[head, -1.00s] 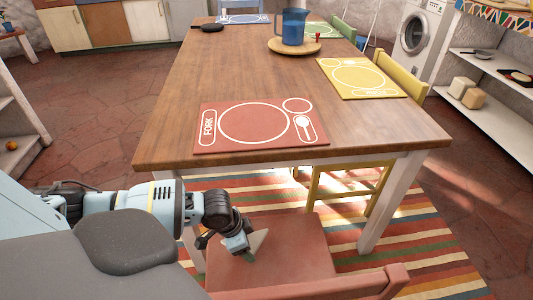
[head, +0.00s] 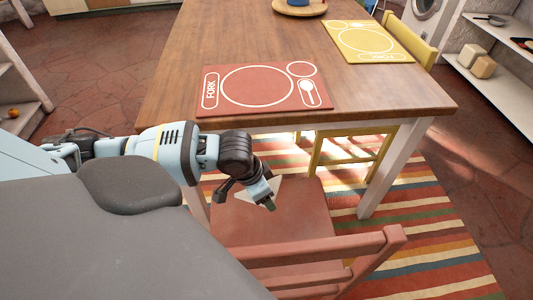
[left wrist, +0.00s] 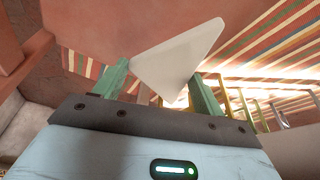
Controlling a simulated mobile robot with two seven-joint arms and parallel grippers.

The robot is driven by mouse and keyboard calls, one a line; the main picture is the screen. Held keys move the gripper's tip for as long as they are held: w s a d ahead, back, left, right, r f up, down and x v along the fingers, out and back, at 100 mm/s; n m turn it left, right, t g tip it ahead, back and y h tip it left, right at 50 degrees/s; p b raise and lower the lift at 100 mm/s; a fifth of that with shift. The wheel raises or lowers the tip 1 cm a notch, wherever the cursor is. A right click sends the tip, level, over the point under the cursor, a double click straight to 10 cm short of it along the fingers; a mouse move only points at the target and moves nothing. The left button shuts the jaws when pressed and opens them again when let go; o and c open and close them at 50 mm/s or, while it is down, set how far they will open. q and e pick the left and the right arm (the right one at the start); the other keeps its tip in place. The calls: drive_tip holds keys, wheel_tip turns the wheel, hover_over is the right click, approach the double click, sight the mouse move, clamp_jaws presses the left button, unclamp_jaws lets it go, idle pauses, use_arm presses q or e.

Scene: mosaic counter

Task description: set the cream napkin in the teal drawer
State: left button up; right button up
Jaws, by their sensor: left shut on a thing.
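The cream napkin (left wrist: 180,62) shows in the left wrist view as a pale folded triangle between the green fingers of my left gripper (left wrist: 160,88). In the head view my left gripper (head: 268,203) is in front of the red chair's seat, with a pale corner of the napkin (head: 277,186) sticking out beside it. The gripper is shut on the napkin; I cannot tell how high it is above the seat. The teal drawer is not in view. My right gripper is not in view.
A red chair (head: 230,228) stands at the near end of the wooden table (head: 230,35). A red placemat (head: 300,72) and a yellow placemat (head: 345,30) lie on the table. A yellow chair (head: 424,52) is at its right side. A white shelf (head: 495,95) stands at the right.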

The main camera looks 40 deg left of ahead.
use_arm(q)
drive_tip(key=s+d+r+n+y+p, duration=0.15)
drive_tip(key=d+r, duration=0.25)
drive_tip(key=r, duration=0.4)
drive_tip(key=d+r+n+h+p, duration=0.1)
drive_tip(key=d+r+n+p, duration=0.15)
drive_tip(key=d+r, duration=0.45)
drive_tip(key=s+a+r+p, duration=0.2)
drive_tip(key=s+r+p, duration=0.6)
drive_tip(key=p, duration=1)
drive_tip(key=shift+s+a+y, duration=0.3)
drive_tip(key=shift+s+y, duration=0.05)
drive_tip(key=shift+s, duration=0.9)
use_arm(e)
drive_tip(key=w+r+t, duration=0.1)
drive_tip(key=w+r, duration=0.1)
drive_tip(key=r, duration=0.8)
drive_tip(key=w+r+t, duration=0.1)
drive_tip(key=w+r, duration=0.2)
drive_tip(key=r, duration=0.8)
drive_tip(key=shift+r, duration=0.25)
use_arm(q)
drive_tip(key=shift+s, duration=0.1)
